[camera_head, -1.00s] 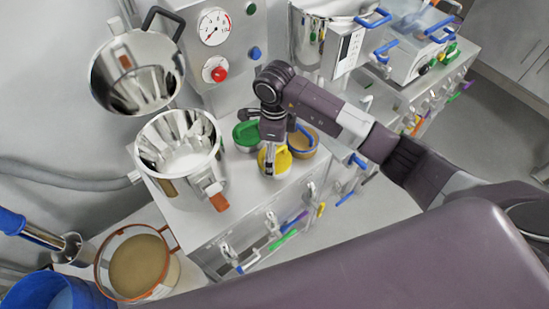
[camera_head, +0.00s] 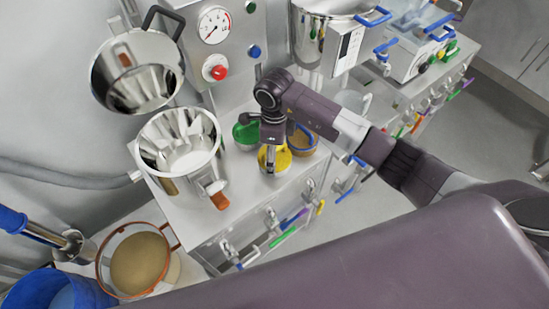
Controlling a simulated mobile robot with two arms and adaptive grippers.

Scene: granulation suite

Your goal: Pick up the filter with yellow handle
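The filter appears to be resting on the counter. My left gripper is out of view.
A steel bowl (camera_head: 180,147) with an open lid stands left on the steel counter (camera_head: 203,222). A gauge panel (camera_head: 228,45) rises behind.

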